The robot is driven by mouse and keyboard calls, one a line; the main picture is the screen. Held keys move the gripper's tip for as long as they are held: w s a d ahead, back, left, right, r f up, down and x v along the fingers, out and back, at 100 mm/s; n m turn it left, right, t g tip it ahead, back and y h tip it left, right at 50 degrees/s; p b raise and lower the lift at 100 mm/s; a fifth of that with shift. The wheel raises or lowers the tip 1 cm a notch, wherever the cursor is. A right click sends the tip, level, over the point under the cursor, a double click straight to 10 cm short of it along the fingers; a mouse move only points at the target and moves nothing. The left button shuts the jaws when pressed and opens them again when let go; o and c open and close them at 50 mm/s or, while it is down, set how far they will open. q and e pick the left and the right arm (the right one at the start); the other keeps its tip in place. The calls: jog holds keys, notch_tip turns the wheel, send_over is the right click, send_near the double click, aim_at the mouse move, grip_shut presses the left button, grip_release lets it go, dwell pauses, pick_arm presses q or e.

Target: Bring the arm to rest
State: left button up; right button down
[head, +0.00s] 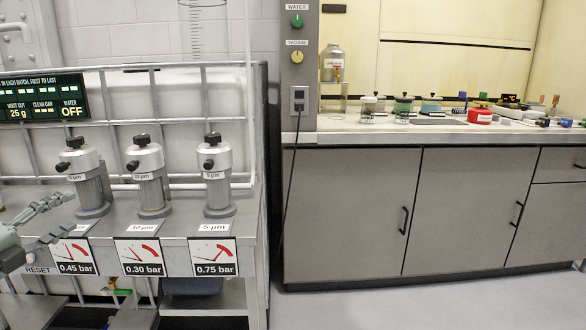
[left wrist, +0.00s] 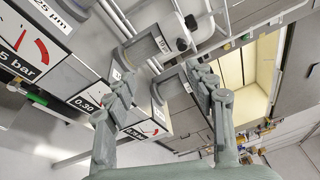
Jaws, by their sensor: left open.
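My left gripper (head: 76,213) reaches in from the left edge of the head view, in front of the leftmost filter canister (head: 90,185). Its two fingers are spread and nothing is between them. In the left wrist view the open fingers (left wrist: 165,88) point toward the rack, whose labels and gauge cards show behind them. The middle canister (head: 150,187) and the right canister (head: 217,187) stand upright to the right, apart from the gripper. All have grey bodies, white heads and black knobs. My right gripper is in neither view.
Gauge cards reading 0.45 bar (head: 74,257), 0.30 bar (head: 139,257) and 0.75 bar (head: 213,257) hang on the shelf front. A display (head: 42,98) reads water off. A counter (head: 340,126) with jars and small items stands right. Floor (head: 430,303) before its cabinets is clear.

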pick_arm(q)
jog(key=s+f+n+g+y, duration=0.25)
jog(key=s+f+n, duration=0.2)
jog(key=f, duration=0.55)
jog(key=s+a+f+n+g+y, duration=0.1)
jog(key=s+f+n+g+y, duration=0.15)
jog(key=f+n, duration=0.55)
jog(key=s+f+n+g+y, duration=0.1)
jog(key=s+f+n+y, duration=0.25)
jog(key=f, duration=0.85)
jog(key=s+d+f+n+g+h, duration=0.3)
jog(key=s+d+f+n+g, duration=0.3)
jog(key=s+d+f, duration=1.2)
jog(key=s+d+g, duration=0.1)
jog(key=d+g, duration=0.1)
jog(key=shift+d, duration=0.4)
